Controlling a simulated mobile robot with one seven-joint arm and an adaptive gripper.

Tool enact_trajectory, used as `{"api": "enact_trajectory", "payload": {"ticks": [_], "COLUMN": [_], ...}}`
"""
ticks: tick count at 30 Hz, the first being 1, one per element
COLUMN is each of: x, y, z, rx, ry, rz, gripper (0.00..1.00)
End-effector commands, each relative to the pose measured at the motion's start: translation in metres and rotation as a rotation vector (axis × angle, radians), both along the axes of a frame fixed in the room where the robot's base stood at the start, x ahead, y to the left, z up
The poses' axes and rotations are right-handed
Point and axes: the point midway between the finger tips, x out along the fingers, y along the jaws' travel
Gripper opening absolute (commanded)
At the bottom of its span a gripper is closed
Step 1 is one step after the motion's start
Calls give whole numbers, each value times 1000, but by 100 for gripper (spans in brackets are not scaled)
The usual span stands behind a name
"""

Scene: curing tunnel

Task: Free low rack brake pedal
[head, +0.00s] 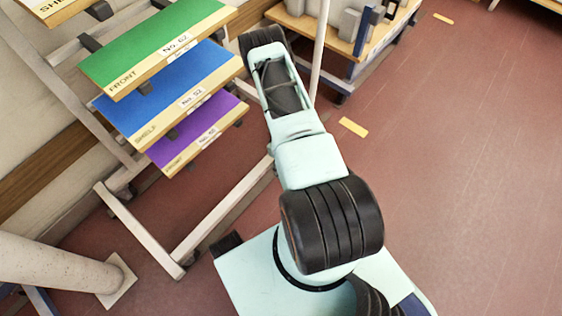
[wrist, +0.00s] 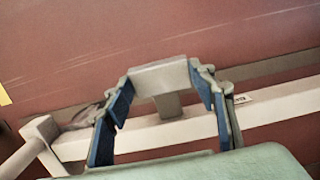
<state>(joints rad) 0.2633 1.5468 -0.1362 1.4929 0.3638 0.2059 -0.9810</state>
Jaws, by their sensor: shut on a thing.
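In the wrist view my gripper (wrist: 161,82) has its two blue-padded fingers on either side of a flat grey pedal plate (wrist: 158,76). The fingers are shut on this plate, which I take as the brake pedal. A short grey stem (wrist: 167,105) runs from the plate toward a cream frame beam (wrist: 270,107); whether the pedal is pressed or raised cannot be told. In the head view my arm reaches away toward the top, and the gripper and pedal are hidden.
In the head view a rack with green (head: 150,48), blue (head: 165,90) and purple (head: 195,133) shelves stands left of my arm. A wooden-topped rack (head: 345,40) stands at the back. A pale post (head: 50,270) is at lower left. The red floor (head: 470,170) at right is clear.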

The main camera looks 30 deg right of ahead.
Motion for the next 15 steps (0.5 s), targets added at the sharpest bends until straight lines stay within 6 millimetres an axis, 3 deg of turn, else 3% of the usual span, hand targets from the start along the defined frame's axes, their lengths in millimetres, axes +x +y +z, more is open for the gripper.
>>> {"api": "enact_trajectory", "payload": {"ticks": [15], "x": [-6], "y": [-1], "z": [4], "rx": [-26], "ry": [66], "rz": [0], "gripper": [8]}}
